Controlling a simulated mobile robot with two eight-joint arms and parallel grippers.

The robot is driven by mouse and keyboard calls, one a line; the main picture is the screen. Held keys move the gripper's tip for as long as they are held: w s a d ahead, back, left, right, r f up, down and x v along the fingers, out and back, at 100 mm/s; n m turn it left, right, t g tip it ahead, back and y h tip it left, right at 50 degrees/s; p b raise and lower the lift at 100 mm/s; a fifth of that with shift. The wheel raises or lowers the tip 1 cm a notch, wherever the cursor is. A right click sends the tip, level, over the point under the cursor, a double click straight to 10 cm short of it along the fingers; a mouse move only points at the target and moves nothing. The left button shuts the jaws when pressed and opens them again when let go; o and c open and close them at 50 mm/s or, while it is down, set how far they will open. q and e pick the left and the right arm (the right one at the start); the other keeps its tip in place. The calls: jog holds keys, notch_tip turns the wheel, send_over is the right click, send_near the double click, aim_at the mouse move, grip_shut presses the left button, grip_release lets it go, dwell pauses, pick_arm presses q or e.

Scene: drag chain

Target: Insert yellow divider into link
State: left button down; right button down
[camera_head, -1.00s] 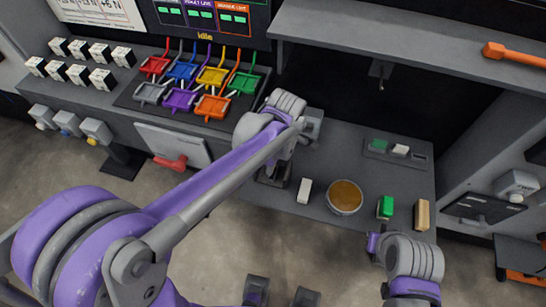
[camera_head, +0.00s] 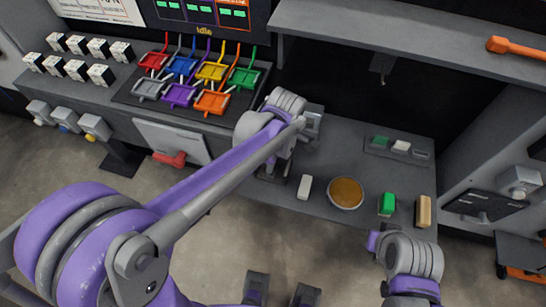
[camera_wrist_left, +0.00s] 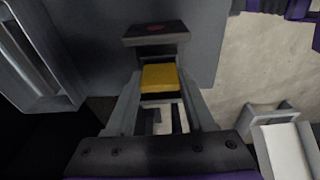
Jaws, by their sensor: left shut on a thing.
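In the left wrist view, my left gripper (camera_wrist_left: 159,98) is shut on a yellow block, which I take to be the yellow divider (camera_wrist_left: 160,77). A dark grey block with a red mark on top (camera_wrist_left: 155,33) is just beyond it; I cannot tell whether they touch. In the head view, my left arm reaches to the bench and its wrist hides the fingers and the divider. A grey fixture (camera_head: 313,118) shows behind the wrist. I cannot clearly make out the link. My right arm is at the lower right; its fingers do not show.
Coloured trays with handles (camera_head: 211,102) lie on a dark mat at the back left.

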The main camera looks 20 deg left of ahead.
pick_arm(q)
jog(key=shift+f+b, duration=0.9)
jog(key=shift+f, duration=0.35)
dwell(0.4)
jog(key=shift+c, duration=0.9)
grip_release()
jog(key=shift+r, duration=0.1)
notch_tip(320, 180, up, 11)
jog(key=d+p, duration=0.1)
jog(key=shift+d+f, duration=0.15)
jog(key=shift+f, duration=0.05)
